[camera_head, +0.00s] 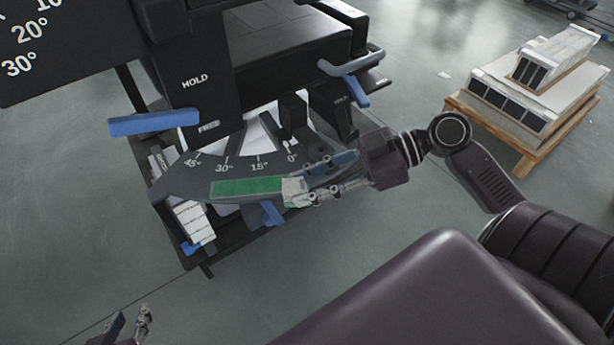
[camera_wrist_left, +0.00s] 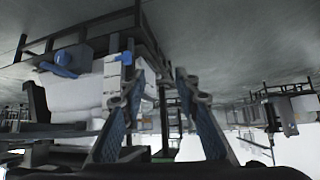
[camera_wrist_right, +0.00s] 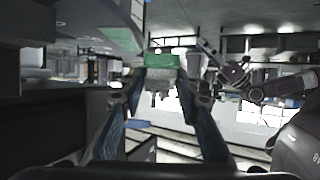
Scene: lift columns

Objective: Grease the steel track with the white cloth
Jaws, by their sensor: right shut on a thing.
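My right gripper (camera_head: 310,187) is shut on a small whitish bundle (camera_head: 294,190), which looks like the white cloth, at the right end of a long green strip (camera_head: 245,187). The strip lies along the front edge of a dark angle-scale plate on the machine. In the right wrist view the right gripper (camera_wrist_right: 161,82) has a green patch (camera_wrist_right: 160,61) between and beyond its fingertips. I cannot surely single out the steel track. My left gripper (camera_head: 132,318) is empty at the bottom left, low and away from the machine; its fingers stand apart in the left wrist view (camera_wrist_left: 158,78).
The black machine (camera_head: 280,45) has blue handles (camera_head: 155,122) jutting out on both sides. White pieces (camera_head: 190,220) sit in a tray at its lower left. A wooden pallet (camera_head: 530,150) with pale boxes stands at the right. The floor at the left is clear.

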